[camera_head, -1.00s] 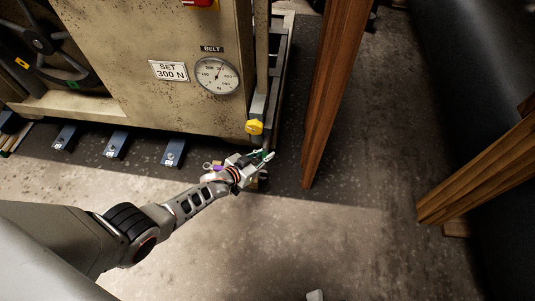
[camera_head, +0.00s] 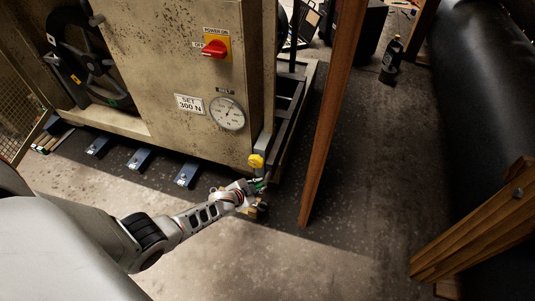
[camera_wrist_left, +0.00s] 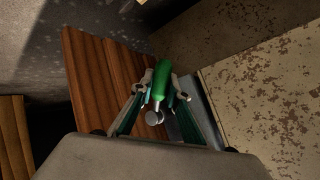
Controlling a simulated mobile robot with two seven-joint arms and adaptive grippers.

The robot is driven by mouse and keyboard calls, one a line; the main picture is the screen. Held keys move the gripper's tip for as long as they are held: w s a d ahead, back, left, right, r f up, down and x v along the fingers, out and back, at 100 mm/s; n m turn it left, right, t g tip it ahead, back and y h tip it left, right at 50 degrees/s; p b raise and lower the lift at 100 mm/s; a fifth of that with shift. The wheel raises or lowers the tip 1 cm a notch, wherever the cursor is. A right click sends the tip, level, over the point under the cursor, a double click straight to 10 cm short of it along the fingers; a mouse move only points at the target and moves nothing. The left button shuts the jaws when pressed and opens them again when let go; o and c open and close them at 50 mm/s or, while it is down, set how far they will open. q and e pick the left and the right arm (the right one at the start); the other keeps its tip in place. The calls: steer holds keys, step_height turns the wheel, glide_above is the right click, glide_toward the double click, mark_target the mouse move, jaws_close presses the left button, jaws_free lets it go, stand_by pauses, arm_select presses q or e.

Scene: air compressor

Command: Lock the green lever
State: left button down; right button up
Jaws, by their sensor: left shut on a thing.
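The green lever (camera_wrist_left: 161,78) shows between the fingers of my left gripper in the left wrist view. My left gripper (camera_wrist_left: 160,90) is shut on it. In the head view my left gripper (camera_head: 259,186) is at the lower right corner of the beige machine, just below the yellow knob (camera_head: 256,161). Only a small bit of green shows at its fingertips there, so the lever's exact position is hard to tell. My right gripper is not in view.
The beige machine (camera_head: 170,110) carries a red power switch (camera_head: 215,48) and a round belt gauge (camera_head: 227,113). A wooden post (camera_head: 329,120) stands close right of the gripper. Blue feet (camera_head: 139,159) line the machine's base. Open floor (camera_head: 300,265) lies in front.

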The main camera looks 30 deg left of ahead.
arm_select(q)
steer(key=shift+s+a+m+y, duration=0.15)
steer(key=shift+m+y, duration=0.15)
steer(key=shift+y, duration=0.1)
steer(key=shift+s+a+r+m+g+y, duration=0.1)
steer(key=shift+s+a+m+g+y, duration=0.1)
steer(key=shift+m+g+y, duration=0.3)
steer(key=shift+a+r+y+b, duration=0.25)
steer(key=shift+y+b, duration=0.25)
steer(key=shift+y, duration=0.2)
steer(key=shift+a+r+m+y, duration=0.15)
steer(key=shift+r+m+y, duration=0.15)
steer(key=shift+m, duration=0.2)
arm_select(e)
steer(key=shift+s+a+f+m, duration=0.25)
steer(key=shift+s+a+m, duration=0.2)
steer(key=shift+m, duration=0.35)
arm_select(q)
steer(key=c, duration=2.2)
jaws_free()
steer(key=shift+r, duration=0.15)
